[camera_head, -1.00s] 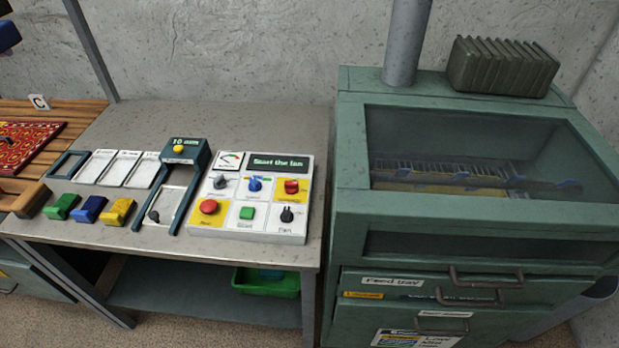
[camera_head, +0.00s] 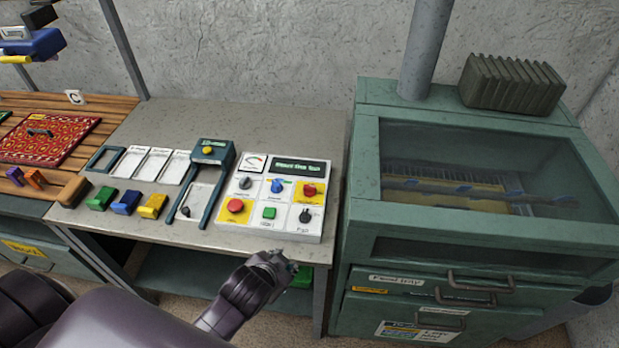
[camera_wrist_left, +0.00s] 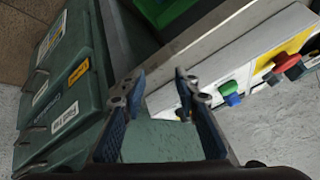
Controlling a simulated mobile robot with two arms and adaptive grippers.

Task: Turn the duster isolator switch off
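The white control panel (camera_head: 270,196) lies on the grey bench. A red rotary switch (camera_head: 309,190) on a yellow plate sits at its upper right; its label is too small to read. The panel also has a grey knob (camera_head: 245,183), a blue knob (camera_head: 277,186), a red button (camera_head: 235,206), a green button (camera_head: 269,213) and a black knob (camera_head: 305,215). My left gripper (camera_head: 285,266) is in front of the bench edge, below the panel and apart from it. In the left wrist view it (camera_wrist_left: 159,84) is open and empty, with the panel (camera_wrist_left: 255,85) beyond. My right gripper is out of view.
A green machine (camera_head: 365,215) with a glass top and drawers stands right of the bench. A green bin (camera_wrist_left: 160,10) is under the bench.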

